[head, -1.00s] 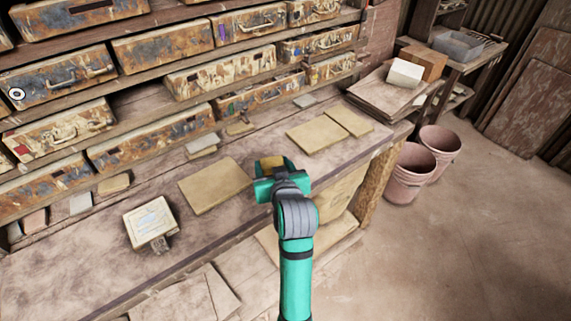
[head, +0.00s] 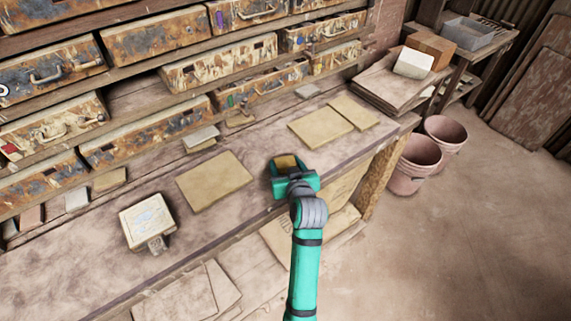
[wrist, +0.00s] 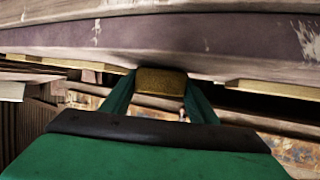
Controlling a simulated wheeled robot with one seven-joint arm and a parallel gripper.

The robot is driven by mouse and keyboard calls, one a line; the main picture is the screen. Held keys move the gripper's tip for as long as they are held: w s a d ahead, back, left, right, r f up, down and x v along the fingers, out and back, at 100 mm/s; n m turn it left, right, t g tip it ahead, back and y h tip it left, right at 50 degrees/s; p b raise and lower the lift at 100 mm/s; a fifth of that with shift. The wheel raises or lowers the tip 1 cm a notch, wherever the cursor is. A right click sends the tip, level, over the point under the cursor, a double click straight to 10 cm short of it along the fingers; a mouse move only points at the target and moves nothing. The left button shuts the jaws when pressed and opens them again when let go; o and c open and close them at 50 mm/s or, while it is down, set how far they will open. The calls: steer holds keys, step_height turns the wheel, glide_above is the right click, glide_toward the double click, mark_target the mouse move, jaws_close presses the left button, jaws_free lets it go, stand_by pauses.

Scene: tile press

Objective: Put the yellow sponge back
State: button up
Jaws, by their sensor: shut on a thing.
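The yellow sponge (head: 287,161) is held between the fingers of my gripper (head: 287,166), near the front edge of the workbench (head: 245,222). In the wrist view the sponge (wrist: 161,81) shows as a dull yellow block between two green fingers. My gripper is shut on it. In the head view, only the sponge's top shows past the gripper. I cannot tell whether the sponge touches the bench.
Flat tan boards lie left (head: 214,182) and right (head: 321,126) of my gripper. A pale square box (head: 147,220) stands at the left. Worn drawers (head: 145,133) line the back. Pink buckets (head: 415,167) stand on the floor at right.

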steer(key=shift+f, duration=0.2)
steer(key=o, duration=1)
steer(key=shift+d, duration=0.1)
steer(key=shift+r, duration=0.2)
steer(key=v, duration=1.2)
steer(key=shift+s+f, duration=0.1)
steer(key=shift+f, duration=0.05)
